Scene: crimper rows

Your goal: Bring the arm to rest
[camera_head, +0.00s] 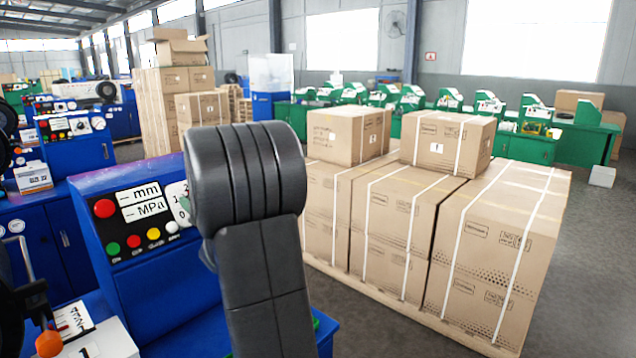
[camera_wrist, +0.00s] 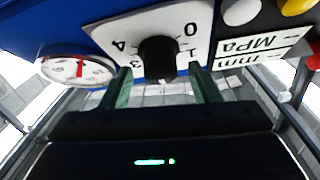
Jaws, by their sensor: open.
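My gripper (camera_wrist: 161,80) shows in the wrist view, its two green fingers apart with nothing clamped between them. A black knob (camera_wrist: 158,55) on a white dial plate (camera_wrist: 115,33) lies just beyond the fingertips, between them in the picture. I cannot tell whether the fingers touch it. My dark grey arm (camera_head: 262,235) stands raised in the middle of the head view. It hides part of the blue machine's panel (camera_head: 125,225), including most of the dial plate (camera_head: 178,197). My gripper is hidden in the head view.
A red button (camera_head: 104,208) and several small coloured buttons sit on the panel. A round gauge (camera_wrist: 77,66) is beside the dial in the wrist view. Strapped cartons (camera_head: 400,225) on a pallet stand right of my arm. Green machines (camera_head: 530,130) line the back.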

